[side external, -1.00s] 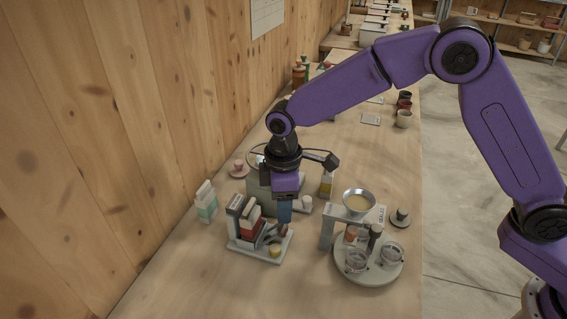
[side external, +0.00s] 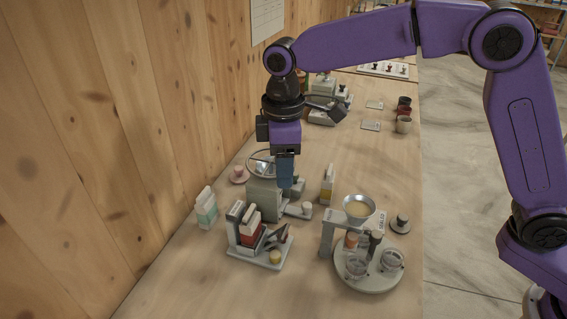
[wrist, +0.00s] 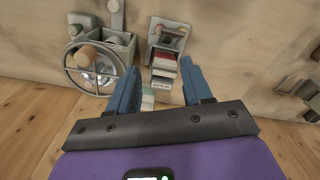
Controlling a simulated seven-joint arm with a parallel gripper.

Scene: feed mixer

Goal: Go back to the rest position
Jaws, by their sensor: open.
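My gripper (side external: 285,170) hangs from my purple arm above the bench, with its blue fingers pointing down. The rack with red and white cartons (wrist: 165,70) shows beyond the gap between the fingers. The mixer with its round rim (wrist: 95,68) is beyond the left finger.
A round stand with glass cups (side external: 368,275) and a metal bowl (side external: 359,208) is at the front right. A white and green carton (side external: 206,208) stands near the wooden wall. A yellow-labelled carton (side external: 327,184) stands behind the bowl.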

